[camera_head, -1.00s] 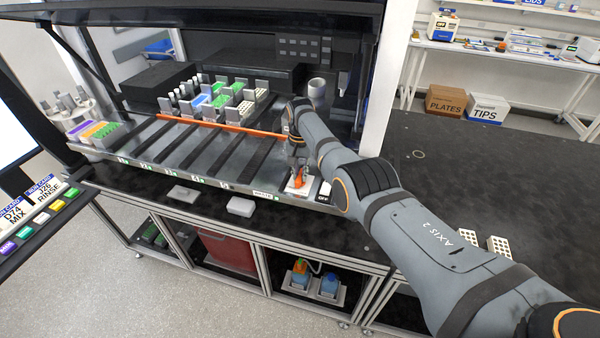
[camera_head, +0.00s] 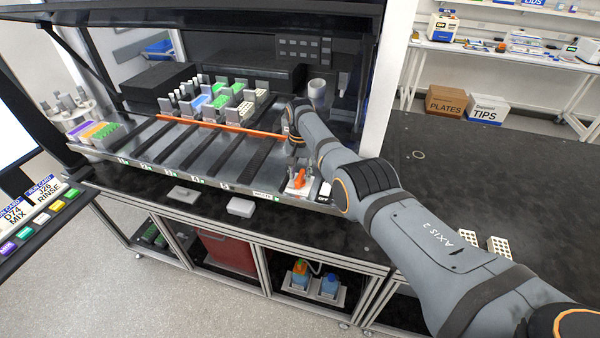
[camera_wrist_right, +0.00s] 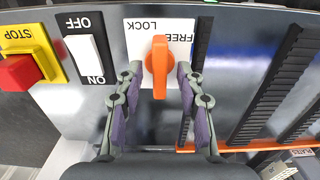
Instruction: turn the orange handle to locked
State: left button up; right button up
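The orange handle (camera_head: 300,178) sits on a white plate at the front right of the deck in the head view. In the right wrist view the handle (camera_wrist_right: 159,68) stands upright in the picture, on the white plate (camera_wrist_right: 135,35) printed LOCK and FREE. The lettering appears upside down; LOCK is above the handle and FREE is to its upper right. My right gripper (camera_wrist_right: 159,78) is open, one finger on each side of the handle, with visible gaps. My left gripper is out of view.
In the right wrist view, an ON/OFF rocker switch (camera_wrist_right: 88,58) and a red stop button on a yellow base (camera_wrist_right: 30,62) are left of the plate. An orange rail (camera_head: 215,124) and racks (camera_head: 225,98) lie on the deck. Black counter (camera_head: 470,185) extends right.

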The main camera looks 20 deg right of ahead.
aim_at(300, 175)
notch_tip(300, 175, up, 12)
dwell(0.4)
dwell(0.3)
